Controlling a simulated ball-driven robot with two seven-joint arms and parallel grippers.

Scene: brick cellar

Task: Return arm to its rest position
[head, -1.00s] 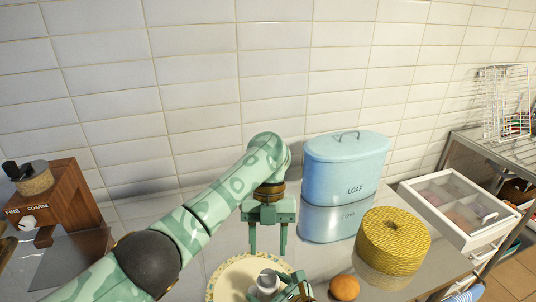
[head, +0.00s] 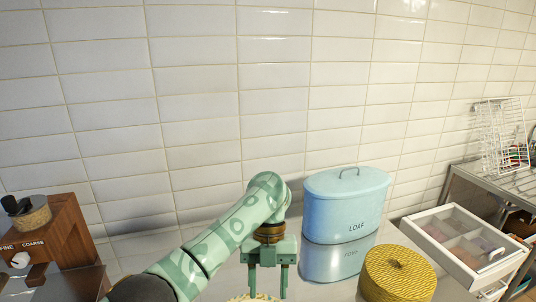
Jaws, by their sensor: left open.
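My left arm, green and patterned, comes in from the lower left. Its gripper (head: 268,284) points down over the counter with two fingers apart and nothing between them. It hangs in front and to the left of a light-blue bin marked LOAF (head: 345,207), with a gap between them. The rim of a patterned plate (head: 254,299) just shows below the gripper at the bottom edge. My right gripper is not in view.
A yellow woven round container (head: 398,275) stands at the lower right. A wooden grinder (head: 48,243) is at the left. A white drawer unit (head: 463,248) and a wire rack (head: 500,137) are at the right. A white tiled wall (head: 215,95) closes the back.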

